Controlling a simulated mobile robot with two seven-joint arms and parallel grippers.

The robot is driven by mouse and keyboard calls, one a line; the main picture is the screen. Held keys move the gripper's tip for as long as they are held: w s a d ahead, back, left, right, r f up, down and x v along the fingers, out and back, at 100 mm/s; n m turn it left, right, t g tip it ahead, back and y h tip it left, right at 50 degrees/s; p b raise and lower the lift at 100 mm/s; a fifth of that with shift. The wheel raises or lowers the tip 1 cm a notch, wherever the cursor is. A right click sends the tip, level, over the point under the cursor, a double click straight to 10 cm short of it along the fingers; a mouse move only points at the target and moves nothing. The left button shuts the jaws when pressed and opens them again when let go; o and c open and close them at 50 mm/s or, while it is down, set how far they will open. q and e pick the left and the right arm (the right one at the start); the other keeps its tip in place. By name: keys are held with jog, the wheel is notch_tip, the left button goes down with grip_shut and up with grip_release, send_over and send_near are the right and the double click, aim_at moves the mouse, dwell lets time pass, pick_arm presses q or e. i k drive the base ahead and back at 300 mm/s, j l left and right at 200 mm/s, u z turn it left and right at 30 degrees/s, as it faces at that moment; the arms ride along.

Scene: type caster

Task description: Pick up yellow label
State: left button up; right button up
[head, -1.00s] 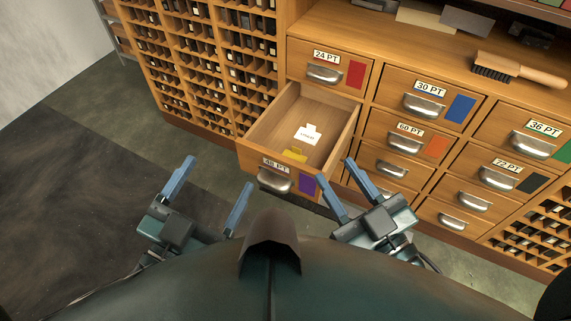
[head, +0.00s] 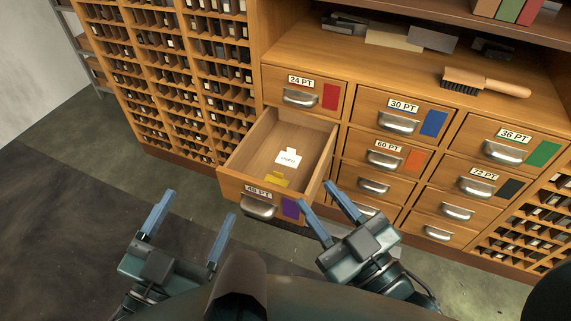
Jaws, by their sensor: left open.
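The yellow label (head: 277,179) lies inside the open 48 PT drawer (head: 233,170), near its front wall, which hides part of it. A white label (head: 288,158) lies just behind it in the same drawer. My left gripper (head: 191,228) is open and empty, in front of the drawer and to its left, apart from it. My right gripper (head: 318,210) has its blue fingers spread and nothing between them. It is at the drawer's front right corner in the picture; I cannot tell whether it touches the drawer.
Closed drawers with metal handles, such as 60 PT (head: 383,157), stand right of the open one. A brush (head: 486,83) lies on the cabinet top. A type rack (head: 180,80) stands at the left. The floor (head: 70,220) at left is clear.

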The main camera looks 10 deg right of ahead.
aim_at(277, 180)
jog(key=l+u, duration=0.2)
jog(key=u, duration=0.2)
jog(key=l+u, duration=0.2)
jog(key=u, duration=0.25)
jog(key=l+u, duration=0.2)
jog(key=u, duration=0.2)
